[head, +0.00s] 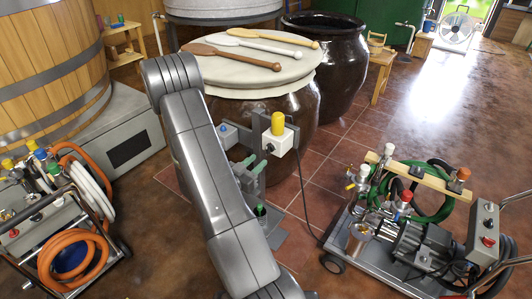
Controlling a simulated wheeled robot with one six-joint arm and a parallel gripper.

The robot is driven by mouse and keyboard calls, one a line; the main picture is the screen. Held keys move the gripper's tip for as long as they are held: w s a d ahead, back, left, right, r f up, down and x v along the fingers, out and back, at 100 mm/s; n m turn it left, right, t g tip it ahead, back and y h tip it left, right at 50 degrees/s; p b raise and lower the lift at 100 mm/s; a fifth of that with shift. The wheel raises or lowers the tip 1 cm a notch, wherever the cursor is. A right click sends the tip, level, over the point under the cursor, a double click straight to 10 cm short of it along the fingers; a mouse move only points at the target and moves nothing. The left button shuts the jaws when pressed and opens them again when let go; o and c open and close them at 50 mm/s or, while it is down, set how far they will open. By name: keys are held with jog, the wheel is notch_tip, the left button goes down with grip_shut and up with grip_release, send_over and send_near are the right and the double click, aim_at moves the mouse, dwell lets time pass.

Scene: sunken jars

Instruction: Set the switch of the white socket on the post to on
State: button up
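A white socket box (280,140) with a tall yellow cap on top and a small dark knob on its front left face sits on a grey post, before the big dark jar. Whether that knob is its switch, and how it is set, is too small to tell. A paler box with a blue knob (225,128) is at its left, partly behind my arm. Below, grey-green bars (248,167) stick out beside my arm; I cannot tell if they belong to the post or my gripper. My arm's big link crosses the middle of the view and hides what is behind it.
A second dark jar (330,55) stands behind. A pump cart (400,235) is at right, a hose cart (60,215) at left. A black cable (304,205) runs from the socket towards the floor.

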aim_at(267, 151)
jog(key=p+x, duration=0.1)
jog(key=x, duration=0.4)
jog(key=shift+w+a+r+p, duration=0.15)
jog(key=shift+w+p, duration=0.1)
jog(key=shift+p, duration=0.1)
jog(key=shift+f, duration=0.2)
jog(key=shift+w+d+b, duration=0.25)
jog(key=shift+w+b, duration=0.1)
jog(key=shift+b, duration=0.15)
grip_shut()
